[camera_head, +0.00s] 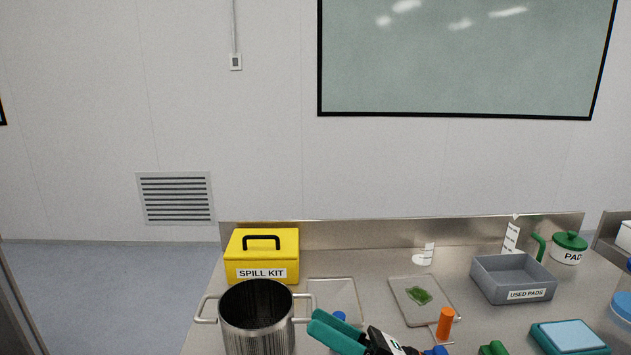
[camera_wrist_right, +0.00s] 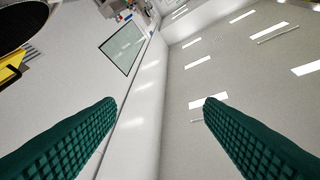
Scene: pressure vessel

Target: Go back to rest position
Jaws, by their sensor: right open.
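My right gripper (camera_head: 318,327) shows at the bottom centre of the head view, with teal fingers pointing left toward the steel pot (camera_head: 257,320). Its fingertips look just right of the pot's right handle; whether they touch cannot be told. In the right wrist view the ridged teal fingers of my right gripper (camera_wrist_right: 158,100) stand wide apart with nothing between them. That view looks toward the wall and ceiling. My left gripper is not in view.
A yellow spill kit box (camera_head: 262,257) stands behind the pot. A clear tray (camera_head: 407,305) holds a green pad (camera_head: 419,295). An orange cylinder (camera_head: 445,323) stands right of my gripper. Farther right are a grey used pads bin (camera_head: 512,279), a lidded pad jar (camera_head: 568,249) and a teal-and-blue container (camera_head: 570,337).

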